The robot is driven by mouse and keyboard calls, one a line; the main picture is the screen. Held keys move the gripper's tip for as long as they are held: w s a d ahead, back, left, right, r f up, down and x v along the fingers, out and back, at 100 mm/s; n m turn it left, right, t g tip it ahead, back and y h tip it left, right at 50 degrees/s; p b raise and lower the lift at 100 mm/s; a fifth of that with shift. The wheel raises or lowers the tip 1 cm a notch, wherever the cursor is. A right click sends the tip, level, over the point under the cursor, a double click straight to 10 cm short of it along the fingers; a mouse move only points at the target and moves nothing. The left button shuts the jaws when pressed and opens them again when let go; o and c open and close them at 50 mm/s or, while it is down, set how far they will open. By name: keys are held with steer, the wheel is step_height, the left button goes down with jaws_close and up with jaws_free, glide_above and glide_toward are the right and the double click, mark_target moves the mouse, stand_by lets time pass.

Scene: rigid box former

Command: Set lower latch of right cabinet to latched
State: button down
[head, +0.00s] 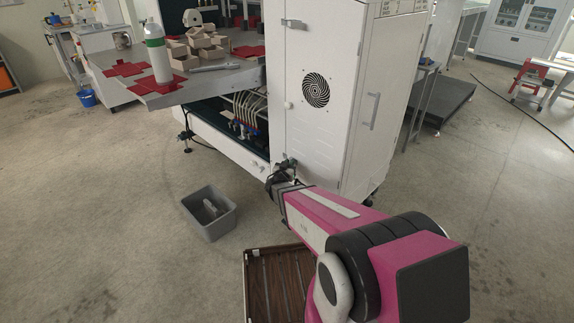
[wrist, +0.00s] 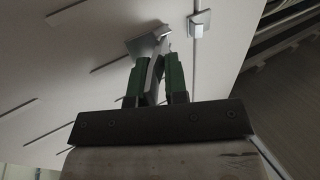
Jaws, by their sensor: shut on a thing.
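The right cabinet (head: 340,130) is a tall white cabinet with a round black fan grille on its front. Its upper latch (head: 293,23) is a small metal fitting near the door's top left edge. The lower latch (wrist: 146,44) is a silver plate with a lever in the wrist view. A small silver catch piece (wrist: 200,22) sits apart from it, across the door seam. My gripper (wrist: 157,60) has its two green fingers shut on the latch lever. In the head view my gripper (head: 284,168) is at the cabinet's lower left and hides most of the lower latch.
A grey bin (head: 210,228) stands on the floor left of my arm. A brown slatted crate (head: 256,290) lies below my arm. A grey worktop (head: 215,80) with boxes juts out left of the cabinet. The floor at left is open.

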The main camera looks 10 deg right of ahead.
steer(key=shift+s+d+n+t+y, duration=0.1)
steer(key=shift+d+n+t+y, duration=0.2)
steer(key=shift+n+y, duration=0.4)
steer(key=shift+d+n+t+y, duration=0.15)
steer(key=shift+n+t+y, duration=0.2)
steer(key=shift+y, duration=0.55)
steer(key=shift+s+d+n+t+y, duration=0.1)
steer(key=shift+d+n+t+y, duration=0.15)
steer(key=shift+n+y, duration=0.45)
steer(key=shift+w+d+r+y, duration=0.1)
steer(key=shift+w+y, duration=0.05)
steer(key=shift+y, duration=0.35)
steer(key=c, duration=1.3)
jaws_free()
steer(key=s, duration=0.3)
steer(key=s+a, duration=0.1)
steer(key=s, duration=0.3)
steer(key=s+a, duration=0.1)
steer(key=s, duration=0.2)
steer(key=shift+s, duration=0.35)
